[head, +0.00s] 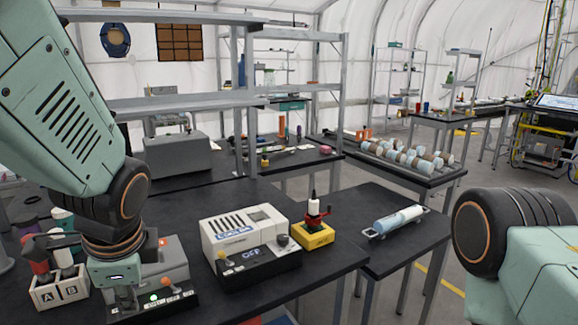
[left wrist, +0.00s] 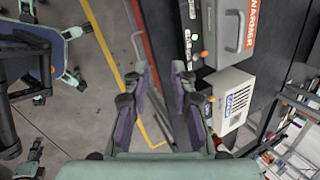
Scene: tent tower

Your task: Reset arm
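My left arm comes in from the upper left in the head view, bent down at the wrist. My left gripper (head: 122,298) points downward in front of the grey device with lit buttons, at the near side of the black table; its fingertips are hard to make out there. In the left wrist view my left gripper (left wrist: 165,82) is open, its two fingers apart with nothing between them, above the table's edge and the floor. Of my right arm only a mint link and a dark joint show at the right of the head view; its gripper is out of view.
On the black table (head: 190,208) stand a white box with a blue label (head: 238,232), a yellow-based red device (head: 314,230) and a holder marked A and B (head: 60,292). A blue-white cylinder (head: 398,219) lies on the right table. Grey shelving (head: 342,100) stands behind.

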